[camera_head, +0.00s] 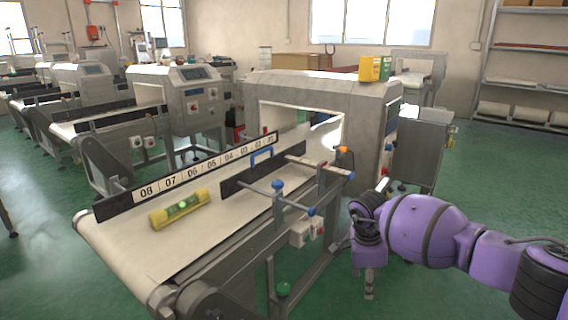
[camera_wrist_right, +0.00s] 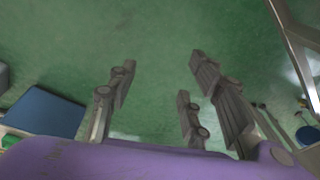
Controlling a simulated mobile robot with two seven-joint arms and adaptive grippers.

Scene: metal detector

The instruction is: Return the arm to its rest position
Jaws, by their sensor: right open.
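My right arm, purple, comes in from the right in the head view. My right gripper (camera_head: 369,284) hangs beside the conveyor's right side, above the green floor, pointing down. In the right wrist view the right gripper (camera_wrist_right: 158,95) has its grey fingers spread apart, with only floor between them. It is open and holds nothing. A yellow spirit level (camera_head: 180,208) lies on the near part of the conveyor belt (camera_head: 150,252), apart from the gripper. My left gripper is not in view.
The metal detector housing (camera_head: 318,90) spans the belt's far end, with yellow and green boxes (camera_head: 371,68) on top. Guide rails with blue and orange knobs (camera_head: 277,185) stick out toward my right arm. A steel cabinet (camera_head: 420,155) stands behind it. Green floor is free at the right.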

